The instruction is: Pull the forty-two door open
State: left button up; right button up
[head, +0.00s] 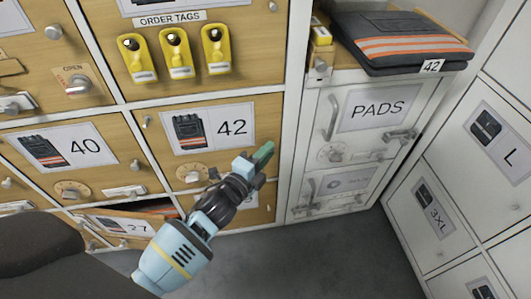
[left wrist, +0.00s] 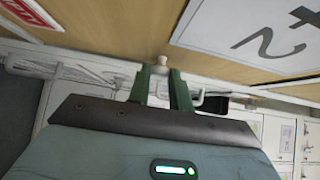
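The forty-two door (head: 165,150) is a wood-coloured front with a card reading 42 (head: 213,127) and a folded dark garment pictured on it. It looks shut. A dial (head: 192,172) sits below the card. My left gripper (head: 263,154) is at the door's right side and covers part of it in the head view. In the left wrist view its green fingers (left wrist: 160,90) are apart, with a small pale knob (left wrist: 162,61) just beyond the gap, beside the card (left wrist: 255,30). I cannot tell whether they touch it. My right gripper is not in view.
Door 40 (head: 100,165) is to the left; compartment 27 (head: 127,226) below stands partly open. Yellow order tags (head: 175,53) hang above. A white PADS locker (head: 340,150) stands to the right, with a folded garment (head: 400,42) on top. Grey floor (head: 340,260) is clear.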

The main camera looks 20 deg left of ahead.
pick_arm(q)
grip_shut()
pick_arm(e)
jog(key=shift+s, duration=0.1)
